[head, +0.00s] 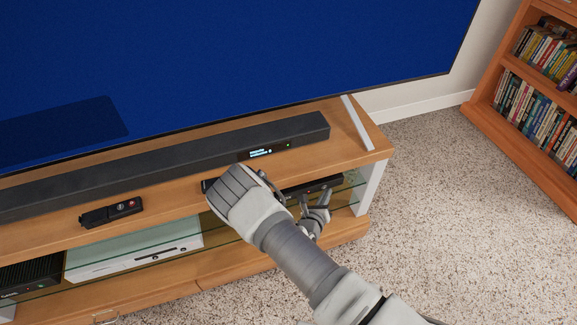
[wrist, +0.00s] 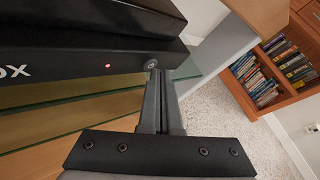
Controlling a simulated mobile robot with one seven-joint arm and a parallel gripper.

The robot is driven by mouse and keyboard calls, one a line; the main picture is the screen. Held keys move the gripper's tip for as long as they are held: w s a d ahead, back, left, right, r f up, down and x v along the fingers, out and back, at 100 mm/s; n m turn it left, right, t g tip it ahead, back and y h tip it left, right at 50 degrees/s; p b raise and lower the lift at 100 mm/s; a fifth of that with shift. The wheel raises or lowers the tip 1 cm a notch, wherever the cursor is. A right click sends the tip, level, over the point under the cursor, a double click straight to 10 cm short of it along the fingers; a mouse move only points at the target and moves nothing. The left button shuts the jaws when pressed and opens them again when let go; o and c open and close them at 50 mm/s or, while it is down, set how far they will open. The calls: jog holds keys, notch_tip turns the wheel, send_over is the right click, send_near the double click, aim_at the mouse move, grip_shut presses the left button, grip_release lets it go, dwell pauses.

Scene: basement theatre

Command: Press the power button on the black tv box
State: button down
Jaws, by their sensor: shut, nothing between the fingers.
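The black tv box (wrist: 60,68) fills the upper left of the wrist view. Its front face shows pale letters ending in "OX", a small red light (wrist: 108,66) and a round power button (wrist: 151,65) near its right end. My gripper (wrist: 158,74) is shut and empty, with its fingertips at the button, just below and right of it. I cannot tell whether they touch it. In the head view the box (head: 322,184) shows only in part, under the tabletop at the right, with my gripper (head: 318,207) in front and my wrist hiding its left side.
The wooden stand (head: 372,140) holds a long black soundbar (head: 190,158) and a remote (head: 112,212) on top. A white console (head: 135,252) sits below, left of my arm. A bookcase (head: 530,90) stands at the right; the carpet between is clear.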

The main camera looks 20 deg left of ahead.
jog(key=shift+w+a, duration=0.1)
jog(key=shift+w, duration=0.05)
dwell(0.5)
jog(key=shift+s+d+p, duration=0.35)
jog(key=shift+s, duration=0.2)
jog(key=s+d+p, duration=0.3)
jog(key=s, duration=0.2)
jog(key=shift+d, duration=0.2)
dwell(0.5)
jog(key=shift+s+d+p, duration=0.5)
jog(key=shift+s+d, duration=0.15)
jog(key=shift+s, duration=0.35)
